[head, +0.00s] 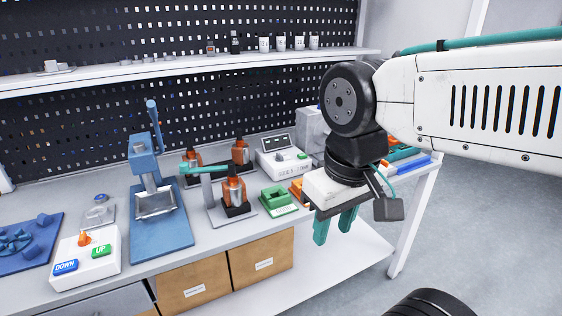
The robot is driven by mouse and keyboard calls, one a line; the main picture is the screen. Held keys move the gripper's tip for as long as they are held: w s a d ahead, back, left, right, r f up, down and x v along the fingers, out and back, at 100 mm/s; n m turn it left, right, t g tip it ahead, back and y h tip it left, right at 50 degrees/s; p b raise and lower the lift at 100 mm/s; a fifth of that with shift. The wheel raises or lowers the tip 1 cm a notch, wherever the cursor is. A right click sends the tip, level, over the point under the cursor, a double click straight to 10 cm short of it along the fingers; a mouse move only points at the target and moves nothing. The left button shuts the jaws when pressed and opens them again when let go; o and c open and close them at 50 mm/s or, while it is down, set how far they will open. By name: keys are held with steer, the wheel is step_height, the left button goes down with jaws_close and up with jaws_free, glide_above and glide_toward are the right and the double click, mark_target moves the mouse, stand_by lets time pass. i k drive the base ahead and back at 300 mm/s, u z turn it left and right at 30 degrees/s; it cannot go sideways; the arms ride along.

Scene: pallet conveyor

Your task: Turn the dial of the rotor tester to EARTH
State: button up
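The rotor tester (264,159) appears to be the white box with a dark display at the back right of the bench. A small knob, likely its dial (280,157), is on its sloped front, left of a green button (302,156). The dial's labels and pointer are too small to read. My gripper (332,236) hangs fingers down, in front of and to the right of the tester, apart from it. Its two teal fingers are spread with nothing visible between them. My arm comes in from the right.
A green block (278,197) sits in front of the tester. Orange-and-black rotor-like parts (234,190) stand to the left, beside a blue press (160,215). A control box with UP and DOWN buttons (85,258) is at front left. Free floor lies right of the bench.

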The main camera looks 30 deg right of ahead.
mark_target(280, 158)
steer(key=z, duration=0.5)
steer(key=i, duration=1.05)
steer(key=u, duration=0.4)
